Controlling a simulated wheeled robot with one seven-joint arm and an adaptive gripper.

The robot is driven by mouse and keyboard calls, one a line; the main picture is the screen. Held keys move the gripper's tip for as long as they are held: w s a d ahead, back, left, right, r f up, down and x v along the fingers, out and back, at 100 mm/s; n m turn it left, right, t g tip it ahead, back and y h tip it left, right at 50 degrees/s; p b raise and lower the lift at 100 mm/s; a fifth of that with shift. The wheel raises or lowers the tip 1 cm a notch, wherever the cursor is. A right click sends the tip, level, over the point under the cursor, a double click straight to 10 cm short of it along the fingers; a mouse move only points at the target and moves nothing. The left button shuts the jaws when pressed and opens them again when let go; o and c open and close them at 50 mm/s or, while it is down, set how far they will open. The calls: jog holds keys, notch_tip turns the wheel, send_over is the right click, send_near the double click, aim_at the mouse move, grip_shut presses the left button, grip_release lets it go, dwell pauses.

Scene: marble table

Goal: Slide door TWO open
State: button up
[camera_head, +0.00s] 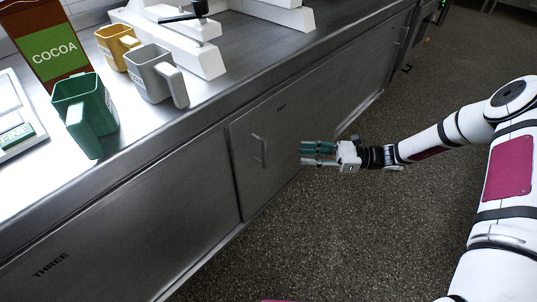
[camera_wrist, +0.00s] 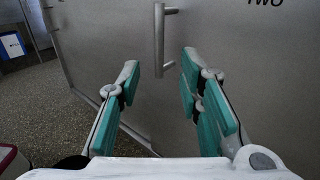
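Door TWO (camera_wrist: 230,45) is a flat grey metal panel, with its label cut by the top edge of the wrist view. It also shows in the head view (camera_head: 285,140), where its small label is unreadable. Its vertical bar handle (camera_wrist: 159,40) stands out from the panel and also shows in the head view (camera_head: 263,150). The door looks shut. My gripper (camera_head: 304,154) is open and empty, its green-padded fingers pointing at the door. In the wrist view, the handle lies ahead between the two fingertips (camera_wrist: 162,70). The head view shows a gap between fingers and handle.
Door THREE (camera_head: 120,235) is left of door TWO. The counter (camera_head: 235,75) above holds a green mug (camera_head: 85,112), a grey mug (camera_head: 152,75), a yellow mug (camera_head: 116,45) and a cocoa box (camera_head: 52,50). The speckled floor (camera_head: 330,235) before the cabinet is clear.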

jog(key=b, duration=0.3)
send_over(265, 167)
jog(key=shift+w+a, duration=0.1)
jog(key=shift+w, duration=0.3)
jog(key=shift+c, duration=0.3)
grip_shut()
